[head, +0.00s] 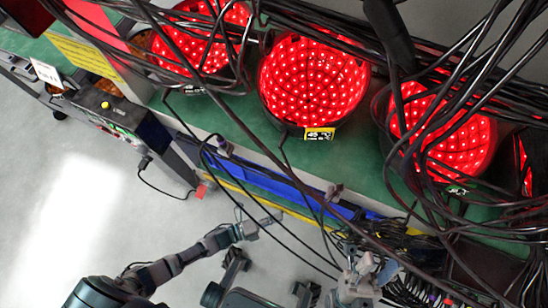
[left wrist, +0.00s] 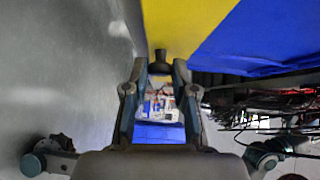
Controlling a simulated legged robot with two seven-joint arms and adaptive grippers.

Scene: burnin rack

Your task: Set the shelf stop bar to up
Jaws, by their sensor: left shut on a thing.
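A long blue bar (head: 290,183) runs along the front edge of the green rack shelf, with small brackets on it; I take it for the shelf stop bar. A blue surface (left wrist: 250,35) and a yellow one fill the upper left wrist view. My left gripper (head: 272,219) is just below the yellow strip under the bar. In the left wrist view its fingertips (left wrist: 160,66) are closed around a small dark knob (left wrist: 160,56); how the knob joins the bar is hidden. My right gripper (head: 362,276) is at the lower right, near cables; its jaw state is unclear.
Round red-lit lamps (head: 312,82) stand on the green shelf (head: 262,158). Black cables (head: 470,60) hang across them and down past the bar. A dark control box (head: 118,115) sits at the left. The grey floor (head: 80,210) at lower left is clear.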

